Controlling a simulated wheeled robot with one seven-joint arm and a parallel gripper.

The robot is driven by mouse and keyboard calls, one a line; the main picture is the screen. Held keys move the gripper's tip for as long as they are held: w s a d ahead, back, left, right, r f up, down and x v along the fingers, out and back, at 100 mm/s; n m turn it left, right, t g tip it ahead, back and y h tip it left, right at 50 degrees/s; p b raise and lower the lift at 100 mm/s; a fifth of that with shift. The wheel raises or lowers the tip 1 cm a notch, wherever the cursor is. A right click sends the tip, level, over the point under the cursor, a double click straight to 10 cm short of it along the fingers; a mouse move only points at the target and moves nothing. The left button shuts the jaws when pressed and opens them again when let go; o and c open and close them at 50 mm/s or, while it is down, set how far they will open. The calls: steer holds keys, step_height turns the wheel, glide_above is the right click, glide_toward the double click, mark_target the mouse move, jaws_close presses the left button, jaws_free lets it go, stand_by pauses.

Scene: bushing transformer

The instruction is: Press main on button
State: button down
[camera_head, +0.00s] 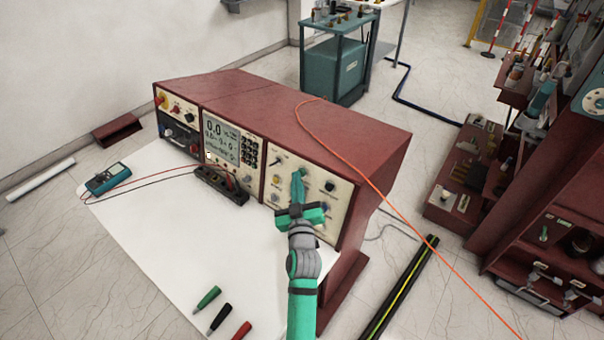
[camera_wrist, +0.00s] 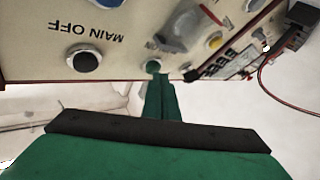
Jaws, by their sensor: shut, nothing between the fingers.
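The control panel (camera_head: 341,197) is the cream right-hand face of a dark red console. In the wrist view the panel (camera_wrist: 135,15) appears upside down, with a "MAIN OFF" label beside a round black button (camera_wrist: 84,61). My gripper (camera_head: 297,178) is shut and empty, its green fingers pointing at the panel. In the wrist view the closed fingertips (camera_wrist: 155,78) are at a small round green button (camera_wrist: 153,66), beside the black one. Whether they touch it I cannot tell. No "MAIN ON" label is readable.
A grey knob (camera_wrist: 182,25) and a yellow button (camera_wrist: 215,40) are near the fingertips. A black terminal block (camera_head: 221,185) and a teal multimeter (camera_head: 107,178) with leads lie on the white tabletop (camera_head: 150,235). An orange cable (camera_head: 350,160) crosses the console top.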

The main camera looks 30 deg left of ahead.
steer(key=shift+w+a, duration=0.1)
steer(key=shift+a, duration=0.05)
steer(key=shift+w+f, duration=0.1)
steer(key=shift+w, duration=0.2)
stand_by(0.6)
steer(key=shift+s, duration=0.15)
steer(key=shift+s+r, duration=0.2)
steer(key=shift+s, duration=0.45)
steer(key=s, duration=0.2)
steer(key=s+r, duration=0.1)
steer(key=s, duration=0.2)
steer(key=shift+a+r, duration=0.1)
steer(key=shift+a, duration=0.05)
